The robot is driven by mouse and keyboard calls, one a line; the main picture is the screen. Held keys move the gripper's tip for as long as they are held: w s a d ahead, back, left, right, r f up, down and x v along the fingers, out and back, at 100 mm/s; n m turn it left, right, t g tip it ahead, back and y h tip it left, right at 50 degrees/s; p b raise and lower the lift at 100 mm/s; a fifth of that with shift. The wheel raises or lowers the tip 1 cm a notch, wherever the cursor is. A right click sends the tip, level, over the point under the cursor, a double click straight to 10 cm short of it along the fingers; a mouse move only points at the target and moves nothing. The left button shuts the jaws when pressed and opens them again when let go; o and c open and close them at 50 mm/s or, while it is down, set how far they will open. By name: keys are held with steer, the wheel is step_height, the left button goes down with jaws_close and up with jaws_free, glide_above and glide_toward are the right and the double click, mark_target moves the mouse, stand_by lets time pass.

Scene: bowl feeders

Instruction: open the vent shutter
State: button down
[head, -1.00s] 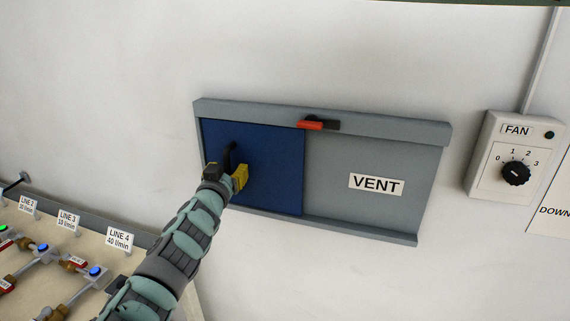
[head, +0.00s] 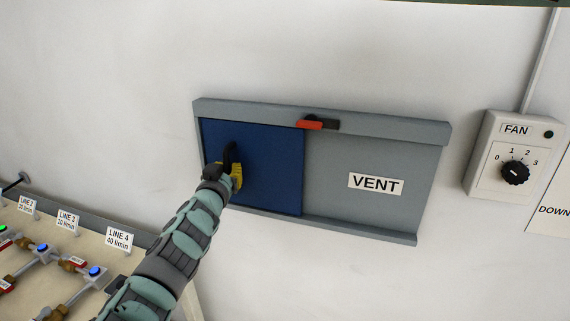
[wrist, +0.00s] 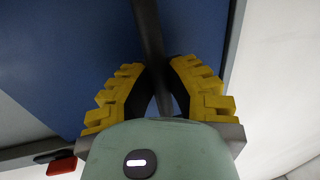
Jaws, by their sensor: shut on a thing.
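The vent shutter is a blue sliding panel (head: 268,165) in the left half of a grey frame (head: 420,170) on the wall. Its black handle (head: 230,155) stands upright near the panel's left side. My gripper (head: 233,170) is at the handle, its yellow fingers partly hidden by my wrist. In the wrist view, the yellow fingers (wrist: 160,75) close on the dark handle bar (wrist: 147,30) from both sides, with the blue panel (wrist: 60,60) behind. A red and black latch (head: 318,123) sits on the top rail near the panel's right edge; its red part (wrist: 62,166) shows in the wrist view.
A VENT label (head: 376,183) is on the grey right half. A fan box with a dial (head: 515,172) is on the wall to the right. A bench with valves and line labels (head: 118,238) is at the lower left.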

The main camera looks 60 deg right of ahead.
steer(key=shift+s+d+b, duration=1.1)
steer(key=shift+s+b, duration=2.2)
steer(key=shift+s, duration=0.5)
steer(key=shift+s+d+b, duration=1.1)
steer(key=shift+s+b, duration=2.25)
steer(key=shift+s, duration=0.5)
steer(key=shift+s+d+b, duration=1.1)
steer(key=shift+s+b, duration=2.2)
steer(key=shift+s, duration=0.5)
steer(key=c, duration=0.9)
jaws_free()
steer(key=shift+c, duration=0.2)
steer(key=v, duration=1.2)
